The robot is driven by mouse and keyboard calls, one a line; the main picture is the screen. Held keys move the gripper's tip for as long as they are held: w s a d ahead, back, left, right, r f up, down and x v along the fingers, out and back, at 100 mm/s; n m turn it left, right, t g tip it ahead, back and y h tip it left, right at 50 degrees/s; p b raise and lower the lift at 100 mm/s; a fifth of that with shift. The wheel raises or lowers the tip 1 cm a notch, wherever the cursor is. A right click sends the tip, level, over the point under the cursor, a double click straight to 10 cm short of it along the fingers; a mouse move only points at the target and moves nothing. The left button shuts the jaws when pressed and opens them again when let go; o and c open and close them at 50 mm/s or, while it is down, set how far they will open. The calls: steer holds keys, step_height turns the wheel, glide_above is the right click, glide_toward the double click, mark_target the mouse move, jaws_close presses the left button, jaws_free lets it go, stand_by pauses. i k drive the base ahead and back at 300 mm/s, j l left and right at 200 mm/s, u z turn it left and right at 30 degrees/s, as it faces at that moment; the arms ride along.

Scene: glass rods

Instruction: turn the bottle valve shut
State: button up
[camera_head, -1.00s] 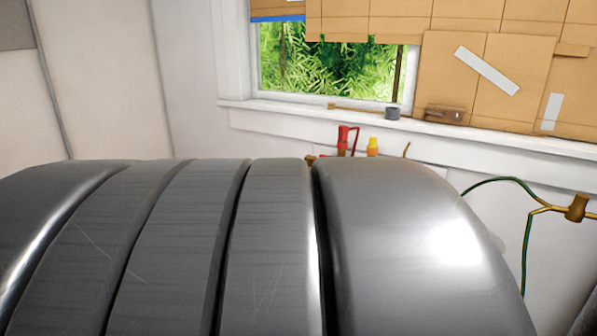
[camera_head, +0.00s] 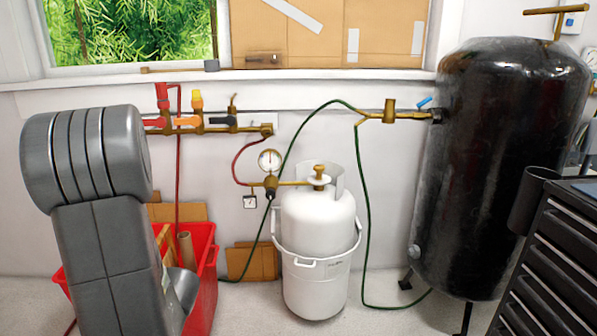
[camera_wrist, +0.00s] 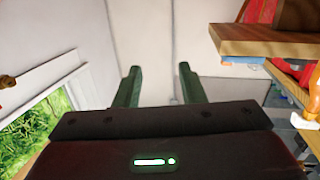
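The white gas bottle (camera_head: 318,225) stands upright on the floor by the wall in the head view. Its brass valve (camera_head: 319,177) sits on top, with a pressure gauge (camera_head: 270,160) to its left. My gripper (camera_wrist: 157,85) shows in the wrist view with its two green fingers apart and nothing between them. The bottle and its valve are not in the wrist view. In the head view my grey arm fills the left side, clear of the bottle, and my gripper is not visible there.
A large black tank (camera_head: 490,170) stands right of the bottle, with a black drawer cabinet (camera_head: 555,265) in front. A red bin (camera_head: 208,265) is partly behind my arm. A green hose (camera_head: 367,230) hangs between bottle and tank. The floor before the bottle looks clear.

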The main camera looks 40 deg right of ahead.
mark_target(318, 168)
steer(key=z, duration=1.55)
steer(key=i+j+z, duration=0.2)
steer(key=i, duration=0.3)
steer(key=i+j+z, duration=0.2)
steer(key=i, duration=0.25)
steer(key=i+j+z, duration=0.2)
steer(key=i, duration=0.25)
steer(key=j, duration=0.1)
